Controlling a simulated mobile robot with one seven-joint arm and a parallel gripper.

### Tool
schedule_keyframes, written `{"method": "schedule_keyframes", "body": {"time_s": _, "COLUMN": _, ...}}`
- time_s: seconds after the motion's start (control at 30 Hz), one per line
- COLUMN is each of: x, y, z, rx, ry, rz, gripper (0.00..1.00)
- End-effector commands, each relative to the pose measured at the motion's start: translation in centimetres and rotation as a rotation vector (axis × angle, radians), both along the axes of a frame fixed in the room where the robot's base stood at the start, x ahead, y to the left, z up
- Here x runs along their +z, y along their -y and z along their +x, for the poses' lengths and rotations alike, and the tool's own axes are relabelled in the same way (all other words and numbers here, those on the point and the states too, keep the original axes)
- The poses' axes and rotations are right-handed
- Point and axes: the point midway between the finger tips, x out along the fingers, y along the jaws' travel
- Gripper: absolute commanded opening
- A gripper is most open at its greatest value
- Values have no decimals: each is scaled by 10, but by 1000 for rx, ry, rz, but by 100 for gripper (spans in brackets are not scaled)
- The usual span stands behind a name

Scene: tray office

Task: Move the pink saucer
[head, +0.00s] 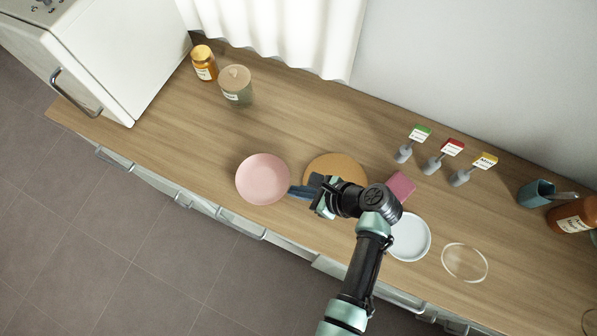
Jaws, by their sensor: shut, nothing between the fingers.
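The pink saucer (262,179) lies flat on the wooden counter, left of the middle and close to the front edge. My gripper (292,191) is just right of the saucer, with its fingers pointing left at the saucer's right rim. The fingers are shut with nothing between them. I cannot tell whether the fingertips touch the rim or are a little apart from it.
A round tan board (335,168) lies behind my gripper, partly hidden. Right of it are a pink block (401,186), a white plate (411,238) and a clear dish (465,263). Label holders (440,155) and jars (236,87) stand at the back. Counter left of the saucer is clear.

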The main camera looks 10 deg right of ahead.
Motion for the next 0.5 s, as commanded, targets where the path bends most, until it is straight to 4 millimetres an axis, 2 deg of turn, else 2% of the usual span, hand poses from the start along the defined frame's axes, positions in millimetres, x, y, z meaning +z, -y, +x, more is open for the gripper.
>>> {"method": "schedule_keyframes", "body": {"time_s": 0.33, "x": 1, "y": -2, "z": 2, "rx": 1, "ry": 1, "rz": 0, "gripper": 0}}
{"method": "schedule_keyframes", "body": {"time_s": 0.43, "x": 3, "y": -13, "z": 11, "rx": 4, "ry": 1, "rz": 1, "gripper": 0}}
{"method": "schedule_keyframes", "body": {"time_s": 0.5, "x": 4, "y": -28, "z": 22, "rx": 8, "ry": 1, "rz": 0, "gripper": 0}}
